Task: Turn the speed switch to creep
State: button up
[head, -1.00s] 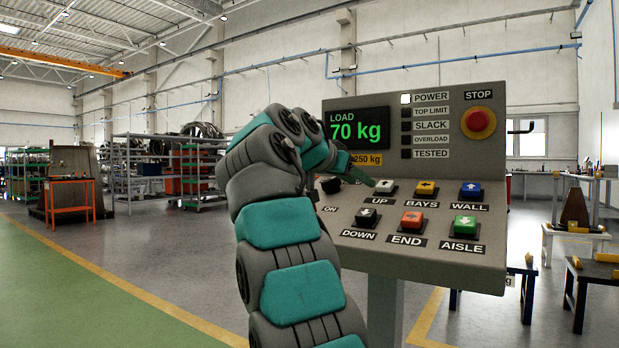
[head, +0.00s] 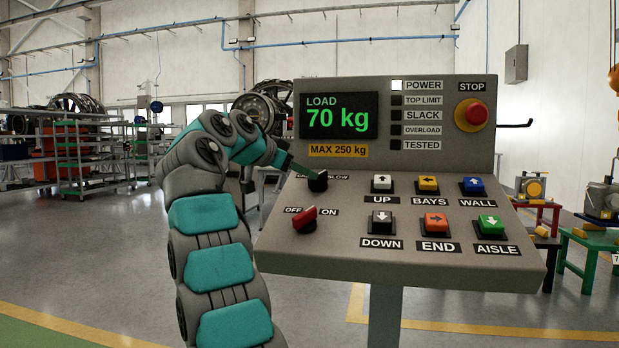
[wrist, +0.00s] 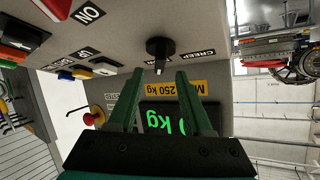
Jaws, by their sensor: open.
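The speed switch is a black round knob (head: 318,183) at the upper left of the sloped control panel (head: 275,245). Its label is partly covered by my gripper in the head view; "SLOW" reads to its right. In the wrist view the knob (wrist: 158,47) stands just beyond the fingertips, roughly centred between them. A pale mark on it points toward the load display. The "CREEP" label (wrist: 197,52) lies to its right there. My gripper (head: 308,174) is open and empty at the knob; it also shows in the wrist view (wrist: 160,72). Contact cannot be told.
A red OFF/ON switch (head: 305,219) sits just below the knob. Several push buttons, including UP (head: 382,184) and DOWN (head: 381,221), lie to the right. A red STOP button (head: 473,114) and the load display (head: 341,116) are on the upright face behind.

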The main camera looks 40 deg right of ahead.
aim_at(318, 186)
jog(key=x, duration=0.7)
jog(key=shift+p, duration=0.35)
grip_shut()
